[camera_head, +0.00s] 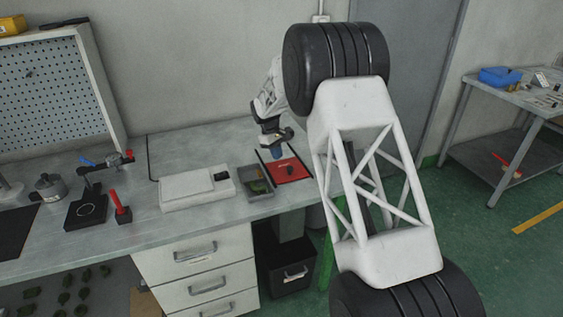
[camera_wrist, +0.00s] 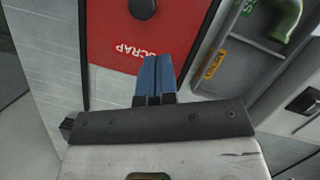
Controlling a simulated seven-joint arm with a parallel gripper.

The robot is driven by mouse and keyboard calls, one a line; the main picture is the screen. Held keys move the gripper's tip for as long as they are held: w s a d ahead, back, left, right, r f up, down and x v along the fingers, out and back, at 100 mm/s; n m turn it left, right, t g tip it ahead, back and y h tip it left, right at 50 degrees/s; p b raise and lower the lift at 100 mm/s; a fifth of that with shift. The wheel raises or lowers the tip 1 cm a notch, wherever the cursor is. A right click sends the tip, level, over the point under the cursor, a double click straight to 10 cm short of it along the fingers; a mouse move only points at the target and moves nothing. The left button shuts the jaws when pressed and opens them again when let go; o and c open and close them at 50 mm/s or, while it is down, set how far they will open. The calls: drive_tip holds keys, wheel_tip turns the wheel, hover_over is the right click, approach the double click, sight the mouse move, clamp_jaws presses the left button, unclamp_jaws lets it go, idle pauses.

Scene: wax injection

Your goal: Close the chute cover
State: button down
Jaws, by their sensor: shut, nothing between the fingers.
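The chute cover is a flat red panel (camera_head: 284,179) marked SCRAP, with a round black knob, on the bench top near its right end. In the wrist view the red panel (camera_wrist: 115,65) fills the upper middle, with its black knob (camera_wrist: 142,8) at the top edge. My gripper (camera_head: 278,156) is over the panel's back part, behind the knob. In the wrist view my gripper's blue fingers (camera_wrist: 155,60) are together and empty, pointing at the panel near the lettering. I cannot tell whether they touch it. Any chute opening is hidden.
A grey tray (camera_head: 262,196) with green pieces stands close left of the panel; its yellow label (camera_wrist: 214,64) shows in the wrist view. A white box-like device (camera_head: 187,189) is further left. Black rails (camera_wrist: 84,50) edge the panel. A black bin (camera_head: 292,278) stands below the bench.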

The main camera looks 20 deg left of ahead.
drive_tip(key=v, duration=0.8)
drive_tip(key=c, duration=1.7)
unclamp_jaws()
drive_tip(key=o, duration=0.4)
drive_tip(key=shift+d, duration=0.1)
drive_tip(key=o, duration=0.5)
drive_tip(key=shift+s+d+f+n+y, duration=0.1)
drive_tip(key=shift+d+f+n+y, duration=0.2)
drive_tip(key=shift+d, duration=0.35)
drive_tip(key=shift+c, duration=0.2)
drive_tip(key=n+t+y, duration=0.1)
drive_tip(key=n+y, duration=0.2)
hover_over(290, 167)
wheel_tip(290, 167, down, 3)
drive_tip(key=shift+r, duration=0.1)
drive_tip(key=shift+f, duration=0.2)
drive_tip(key=shift+s+f, duration=0.1)
drive_tip(key=shift+f, duration=3.65)
